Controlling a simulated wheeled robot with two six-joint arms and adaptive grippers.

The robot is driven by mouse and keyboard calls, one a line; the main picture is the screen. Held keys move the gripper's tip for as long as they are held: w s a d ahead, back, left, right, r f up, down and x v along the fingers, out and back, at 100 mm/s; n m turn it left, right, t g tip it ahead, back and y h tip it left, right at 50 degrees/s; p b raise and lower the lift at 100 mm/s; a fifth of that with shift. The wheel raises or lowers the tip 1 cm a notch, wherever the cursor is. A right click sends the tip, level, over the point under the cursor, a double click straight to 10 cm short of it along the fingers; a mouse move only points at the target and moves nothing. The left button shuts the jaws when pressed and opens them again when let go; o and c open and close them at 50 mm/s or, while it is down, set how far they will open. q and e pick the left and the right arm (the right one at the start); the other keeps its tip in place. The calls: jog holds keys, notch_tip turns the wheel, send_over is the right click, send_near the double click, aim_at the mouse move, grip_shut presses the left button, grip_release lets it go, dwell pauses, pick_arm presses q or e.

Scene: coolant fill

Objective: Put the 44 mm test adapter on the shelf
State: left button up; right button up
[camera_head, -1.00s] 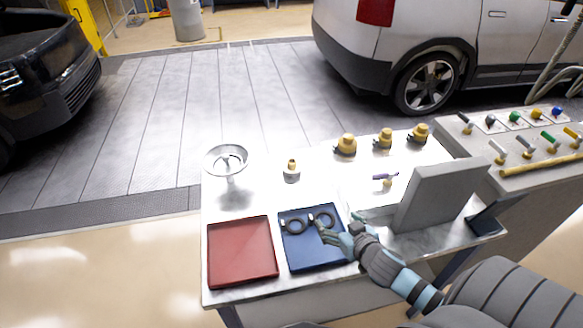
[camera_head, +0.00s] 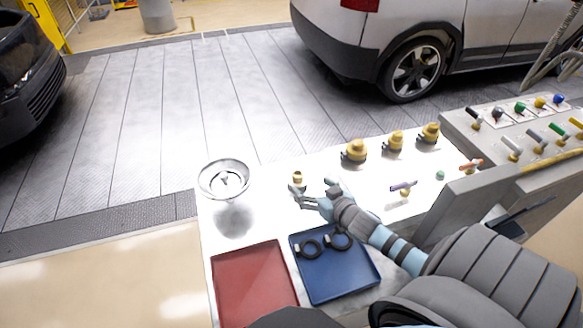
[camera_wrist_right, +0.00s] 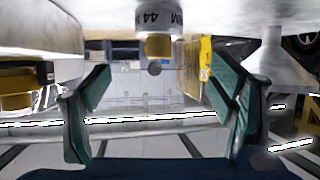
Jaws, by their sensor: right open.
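The 44 mm test adapter (camera_head: 297,177), a small pale cylinder with a brass top, stands on the white table near its back left. In the right wrist view the adapter (camera_wrist_right: 160,20) appears upside down at the top, with "44" on its white body and its brass end pointing down the picture. My right gripper (camera_head: 306,198) is just in front of it. Its two teal fingers (camera_wrist_right: 160,88) are open, spread to either side in the wrist view, with nothing held. Which surface is the shelf is unclear. My left gripper is not in view.
A metal funnel (camera_head: 223,180) stands left of the adapter. Larger brass-topped adapters (camera_head: 355,152) line the back edge. A red tray (camera_head: 253,285) and a blue tray (camera_head: 335,277) with black rings lie in front. A grey bench (camera_head: 540,150) with coloured fittings stands right.

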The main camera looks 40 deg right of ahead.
aim_at(300, 179)
jog(key=b+x, duration=0.2)
jog(key=x, duration=0.2)
jog(key=shift+d+f+b, duration=0.15)
jog(key=shift+f+b, duration=0.05)
jog(key=shift+b, duration=0.1)
jog(key=b+x, duration=0.3)
jog(key=x, duration=0.3)
jog(key=shift+w+f, duration=0.1)
jog(key=shift+w, duration=0.05)
jog(key=shift+r, duration=0.3)
jog(key=shift+c, duration=0.7)
jog(key=c, duration=1.3)
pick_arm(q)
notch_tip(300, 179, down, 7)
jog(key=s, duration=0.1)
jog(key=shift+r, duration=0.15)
pick_arm(e)
jog(key=shift+r, duration=0.1)
